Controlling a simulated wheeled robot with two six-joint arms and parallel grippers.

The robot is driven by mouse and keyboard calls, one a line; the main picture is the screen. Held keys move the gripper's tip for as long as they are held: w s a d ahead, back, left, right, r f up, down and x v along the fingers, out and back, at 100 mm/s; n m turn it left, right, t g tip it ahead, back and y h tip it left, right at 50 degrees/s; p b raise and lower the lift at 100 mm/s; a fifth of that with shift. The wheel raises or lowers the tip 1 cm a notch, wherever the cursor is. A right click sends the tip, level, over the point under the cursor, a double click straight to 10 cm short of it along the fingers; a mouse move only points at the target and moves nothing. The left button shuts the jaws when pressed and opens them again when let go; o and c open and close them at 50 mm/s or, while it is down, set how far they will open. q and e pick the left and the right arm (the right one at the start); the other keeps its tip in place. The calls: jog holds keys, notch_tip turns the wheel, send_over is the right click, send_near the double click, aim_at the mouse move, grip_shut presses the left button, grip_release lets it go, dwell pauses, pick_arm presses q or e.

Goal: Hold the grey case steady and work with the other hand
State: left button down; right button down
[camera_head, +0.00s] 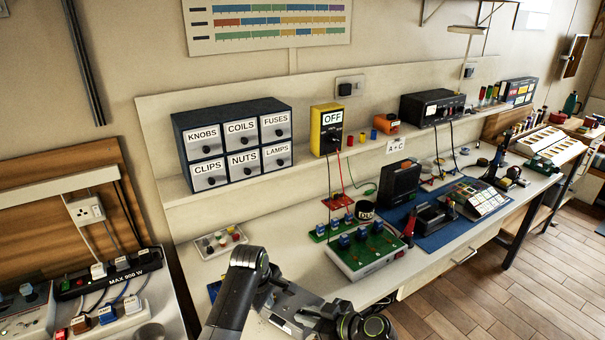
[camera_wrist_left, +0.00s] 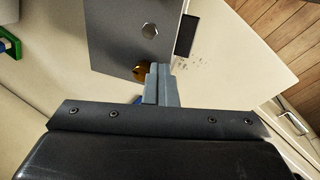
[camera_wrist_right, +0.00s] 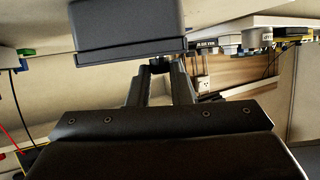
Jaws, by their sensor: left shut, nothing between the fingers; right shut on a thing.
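A flat grey case (camera_head: 293,304) shows at the bottom of the head view, between my two arms and partly hidden by them. In the left wrist view the grey case (camera_wrist_left: 112,30) has a hexagonal fitting and a small amber round part near its edge. My left gripper (camera_wrist_left: 158,72) is shut and empty, with its tips at that edge; contact is unclear. My right gripper (camera_wrist_right: 160,72) is shut on a small dark knob (camera_wrist_right: 159,64) beneath a dark grey box (camera_wrist_right: 128,28). I cannot tell whether this box is the same case.
Labelled drawers (camera_head: 234,143) and a yellow meter (camera_head: 327,130) stand on the shelf. A green board with blue parts (camera_head: 368,248) lies right of the case. A blue mat (camera_head: 440,235) holds black devices. A parts tray (camera_head: 220,242) lies behind my left arm.

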pick_arm(q)
jog(key=shift+w+a, duration=0.35)
jog(key=shift+a, duration=0.15)
pick_arm(e)
jog(key=shift+s+f, duration=0.1)
dwell(0.6)
pick_arm(q)
jog(key=shift+s+a, duration=0.1)
jog(key=shift+s+a, duration=0.15)
jog(key=shift+s, duration=0.05)
jog(key=w+v, duration=0.1)
jog(key=v, duration=0.5)
jog(key=shift+d, duration=0.3)
jog(key=shift+r, duration=0.15)
jog(key=shift+s+d+f, duration=0.1)
jog(key=shift+d+f, duration=0.2)
jog(key=shift+f, duration=0.7)
jog(key=shift+d+f, duration=0.3)
jog(key=shift+f, duration=0.75)
jog(key=shift+s+d+f, duration=0.1)
jog(key=shift+d+f, duration=0.2)
jog(key=shift+f, duration=0.7)
jog(key=shift+w, duration=0.7)
